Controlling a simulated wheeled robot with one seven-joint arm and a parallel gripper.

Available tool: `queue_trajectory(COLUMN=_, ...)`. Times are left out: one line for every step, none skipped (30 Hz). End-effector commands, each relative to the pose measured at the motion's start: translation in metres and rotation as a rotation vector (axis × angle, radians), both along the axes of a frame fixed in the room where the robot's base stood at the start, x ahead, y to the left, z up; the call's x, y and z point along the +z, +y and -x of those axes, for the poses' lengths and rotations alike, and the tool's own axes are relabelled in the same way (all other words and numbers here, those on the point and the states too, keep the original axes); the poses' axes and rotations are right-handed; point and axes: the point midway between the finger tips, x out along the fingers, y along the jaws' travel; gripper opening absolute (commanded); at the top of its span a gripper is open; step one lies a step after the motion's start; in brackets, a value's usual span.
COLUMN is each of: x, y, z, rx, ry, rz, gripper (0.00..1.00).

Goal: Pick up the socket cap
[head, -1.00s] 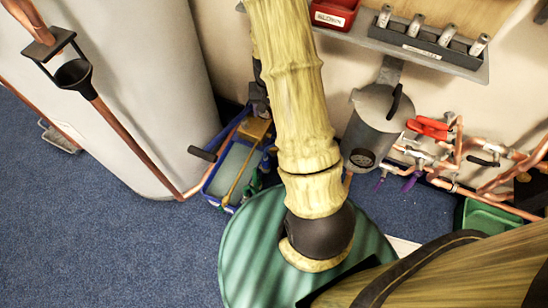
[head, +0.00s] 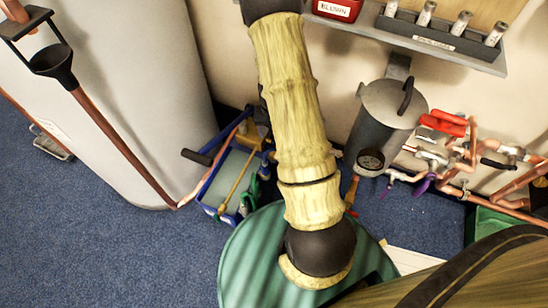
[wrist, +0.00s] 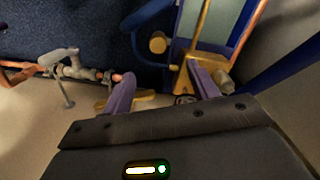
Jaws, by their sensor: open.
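My gripper (wrist: 160,68) is open in the wrist view, its two purple fingers apart with nothing seen held between them. I cannot pick out a socket cap for certain. A small round brass-coloured piece (wrist: 158,42) shows just beyond the fingers. A yellow brass block (wrist: 186,75) lies behind the right finger, at the edge of a blue tote. A yellow piece (wrist: 145,97) shows low between the fingers, partly hidden. In the head view my arm hides the gripper.
The blue tote (head: 207,209) with tools stands on the floor by a white cylinder (head: 150,90). A grey canister (head: 385,125) and copper pipes with valves (head: 470,155) are at the wall. A shelf (head: 480,62) holds a rack of silver cylinders.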

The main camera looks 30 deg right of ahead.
Motion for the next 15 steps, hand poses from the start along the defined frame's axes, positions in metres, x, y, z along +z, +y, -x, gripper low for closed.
queue_trajectory(x=-0.015, y=0.0, z=0.0, rx=0.0, ry=0.002, rz=-0.001, gripper=0.6)
queue_trajectory(x=-0.02, y=0.0, z=0.0, rx=0.0, ry=0.002, rz=-0.001, gripper=0.6)
queue_trajectory(x=-0.027, y=0.0, z=0.0, rx=-0.001, ry=0.002, rz=-0.001, gripper=0.6)
queue_trajectory(x=-0.032, y=0.0, z=0.0, rx=-0.001, ry=0.001, rz=0.0, gripper=0.6)
queue_trajectory(x=-0.037, y=0.0, z=0.0, rx=0.0, ry=0.001, rz=0.0, gripper=0.6)
queue_trajectory(x=-0.043, y=0.0, z=0.0, rx=0.0, ry=0.0, rz=-0.001, gripper=0.6)
queue_trajectory(x=-0.048, y=0.0, z=0.0, rx=0.0, ry=0.0, rz=-0.001, gripper=0.6)
queue_trajectory(x=-0.053, y=0.0, z=0.0, rx=0.0, ry=0.0, rz=-0.001, gripper=0.6)
queue_trajectory(x=-0.06, y=0.0, z=0.0, rx=0.0, ry=0.0, rz=-0.001, gripper=0.6)
queue_trajectory(x=-0.064, y=0.0, z=0.0, rx=0.0, ry=0.001, rz=0.0, gripper=0.6)
queue_trajectory(x=-0.068, y=0.0, z=0.0, rx=0.0, ry=0.0, rz=0.0, gripper=0.6)
queue_trajectory(x=-0.071, y=0.0, z=0.0, rx=0.0, ry=-0.001, rz=0.0, gripper=0.6)
queue_trajectory(x=-0.073, y=0.0, z=0.0, rx=0.0, ry=-0.001, rz=0.0, gripper=0.6)
queue_trajectory(x=-0.074, y=0.0, z=-0.001, rx=0.0, ry=-0.002, rz=0.0, gripper=0.6)
queue_trajectory(x=-0.075, y=0.0, z=-0.001, rx=0.0, ry=-0.002, rz=0.0, gripper=0.6)
